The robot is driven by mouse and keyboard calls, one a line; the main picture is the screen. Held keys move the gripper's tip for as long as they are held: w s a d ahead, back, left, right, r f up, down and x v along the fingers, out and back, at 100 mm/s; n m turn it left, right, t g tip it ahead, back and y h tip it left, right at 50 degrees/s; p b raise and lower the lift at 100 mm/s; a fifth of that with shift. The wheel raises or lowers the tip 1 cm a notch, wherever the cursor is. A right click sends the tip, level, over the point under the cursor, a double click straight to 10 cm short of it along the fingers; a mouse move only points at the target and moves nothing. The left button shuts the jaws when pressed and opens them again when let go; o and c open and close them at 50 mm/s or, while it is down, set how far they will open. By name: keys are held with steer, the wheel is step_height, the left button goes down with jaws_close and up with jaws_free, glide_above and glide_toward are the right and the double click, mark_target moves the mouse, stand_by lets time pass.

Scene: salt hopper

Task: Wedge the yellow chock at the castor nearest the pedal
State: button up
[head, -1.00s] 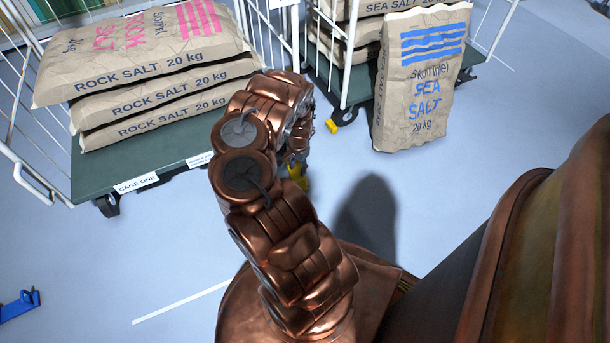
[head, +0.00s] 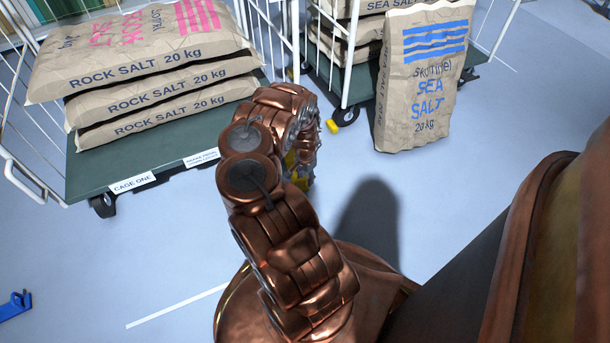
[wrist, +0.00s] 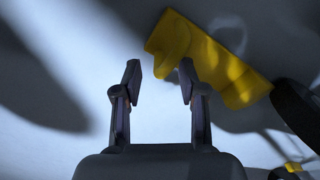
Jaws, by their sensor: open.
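My gripper (wrist: 160,72) is open and empty in the wrist view, its two fingers apart. A yellow wedge-like piece, probably the yellow chock (wrist: 225,72), lies just beyond the right fingertip, which overlaps its edge; I cannot tell if they touch. Its left end reaches above the gap between the fingers. A dark round wheel (wrist: 298,112) is at its right. In the head view my arm hides the gripper, and a yellow patch (head: 293,160) shows partly behind it. A small yellow block (head: 332,126) lies beside a castor (head: 346,115) of the right cage. I cannot make out the pedal.
The cage labelled CAGE ONE (head: 90,172) holds stacked rock salt sacks (head: 150,95) at left. A sea salt sack (head: 418,85) stands against the right cage. Another small yellow piece (wrist: 293,167) shows low right in the wrist view. A blue object (head: 15,306) lies at lower left.

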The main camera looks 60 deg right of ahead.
mark_target(302, 184)
steer(key=shift+f+b, duration=0.55)
steer(key=shift+f, duration=0.85)
steer(key=shift+c, duration=0.3)
jaws_close()
